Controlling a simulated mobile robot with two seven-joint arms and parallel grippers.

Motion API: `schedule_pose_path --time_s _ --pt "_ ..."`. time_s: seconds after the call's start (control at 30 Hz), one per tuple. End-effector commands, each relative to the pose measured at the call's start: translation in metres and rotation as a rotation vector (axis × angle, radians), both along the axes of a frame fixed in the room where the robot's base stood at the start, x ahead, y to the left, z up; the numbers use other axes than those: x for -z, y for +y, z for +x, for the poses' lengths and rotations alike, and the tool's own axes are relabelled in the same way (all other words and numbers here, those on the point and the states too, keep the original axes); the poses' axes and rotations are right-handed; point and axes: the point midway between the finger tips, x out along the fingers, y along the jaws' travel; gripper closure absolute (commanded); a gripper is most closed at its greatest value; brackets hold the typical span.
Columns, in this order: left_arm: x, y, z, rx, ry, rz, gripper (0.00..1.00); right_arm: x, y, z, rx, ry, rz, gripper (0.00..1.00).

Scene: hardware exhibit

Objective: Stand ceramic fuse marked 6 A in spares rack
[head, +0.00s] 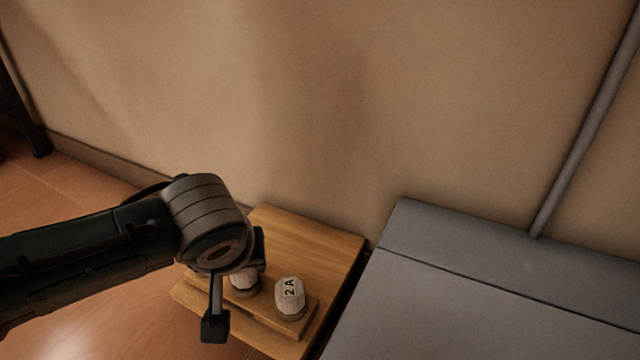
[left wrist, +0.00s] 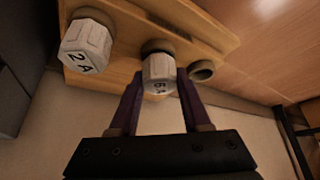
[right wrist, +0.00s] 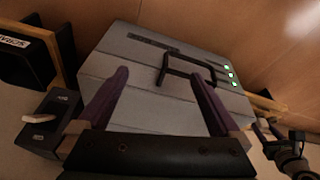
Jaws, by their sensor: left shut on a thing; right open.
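My left gripper (head: 232,300) is shut on a white ceramic fuse (left wrist: 159,75). The fuse's mark looks like 6 A but is small and hard to read. In the head view the fuse (head: 243,281) is partly hidden by my gripper. It is upright at the middle socket of the wooden spares rack (head: 262,322); I cannot tell whether it is fully seated. A fuse marked 2 A (head: 289,293) stands in the socket beside it and also shows in the left wrist view (left wrist: 86,46). My right gripper (right wrist: 160,77) is open and empty.
An empty round socket (left wrist: 202,71) is on the rack's other side. The rack rests on a wooden stand (head: 340,247) against the wall. A grey cabinet (head: 450,300) is right of it. The right wrist view shows a grey box with a handle (right wrist: 188,72) and a switch (right wrist: 45,120).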

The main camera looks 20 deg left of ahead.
Motion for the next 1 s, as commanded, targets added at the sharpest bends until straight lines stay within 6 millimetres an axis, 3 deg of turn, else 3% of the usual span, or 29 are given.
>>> schedule_pose_path --time_s 0.63,0.67,0.93,1.0 --pt "0.0053 0.0003 -0.0001 -0.001 0.001 0.000 1.00 0.0024 -0.0009 -0.0001 -0.002 0.001 -0.003 0.00" --pt "0.0049 0.0003 0.0000 -0.001 0.000 0.000 0.49 0.0021 -0.0010 -0.0001 -0.003 0.000 -0.004 0.00" --pt "0.0047 0.0002 0.0000 -0.001 0.000 0.000 0.19 0.0020 -0.0014 -0.0003 -0.004 0.000 -0.005 0.00" --pt "0.0047 0.0002 0.0000 0.000 0.000 0.000 0.17 0.0020 -0.0014 -0.0003 -0.004 0.000 -0.005 0.00"
